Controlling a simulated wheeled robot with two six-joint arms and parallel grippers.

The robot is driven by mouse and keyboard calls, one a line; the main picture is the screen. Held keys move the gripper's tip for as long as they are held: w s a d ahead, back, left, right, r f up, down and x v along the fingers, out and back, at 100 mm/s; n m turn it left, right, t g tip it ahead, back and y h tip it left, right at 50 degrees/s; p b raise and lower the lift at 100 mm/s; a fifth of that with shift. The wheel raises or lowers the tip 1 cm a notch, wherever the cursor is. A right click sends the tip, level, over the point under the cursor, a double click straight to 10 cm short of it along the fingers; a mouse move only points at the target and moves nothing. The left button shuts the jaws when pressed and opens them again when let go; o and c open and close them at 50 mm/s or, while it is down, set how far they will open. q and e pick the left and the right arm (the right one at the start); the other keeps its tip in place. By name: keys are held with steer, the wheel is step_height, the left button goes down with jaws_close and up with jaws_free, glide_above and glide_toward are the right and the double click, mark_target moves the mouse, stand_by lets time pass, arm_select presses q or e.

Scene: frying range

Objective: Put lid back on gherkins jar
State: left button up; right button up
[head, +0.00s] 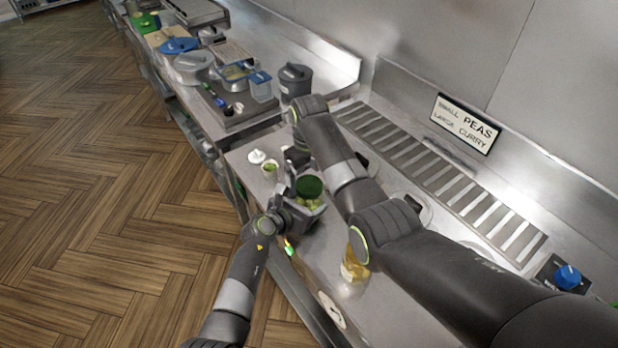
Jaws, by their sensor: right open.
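A jar with pale green contents (314,204), which looks like the gherkins jar, stands near the counter's front edge. A dark green round lid (309,186) shows at its top; I cannot tell if it is seated or held just above. My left gripper (288,208) is low beside the jar on its left; its fingers are too small and dark to read. My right gripper (297,157) is open and points down behind the jar, partly hidden by my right arm. I see nothing between its fingers.
A jar with yellow contents (353,264) stands nearer on the counter, partly behind my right arm. A small white dish (256,156) and a small pot with green contents (269,172) stand beyond the jar. A dark board (238,113) with several tools lies farther back.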

step_height(320, 180, up, 11)
stand_by(0.3)
arm_select(q)
steer(key=o, duration=1.9)
steer(key=shift+o, duration=0.2)
steer(key=b+v, duration=0.1)
steer(key=v, duration=1.6)
arm_select(e)
steer(key=shift+f, duration=0.65)
arm_select(q)
steer(key=shift+s+a+r, duration=0.1)
steer(key=shift+s+r, duration=0.05)
arm_select(e)
steer(key=shift+f, duration=0.1)
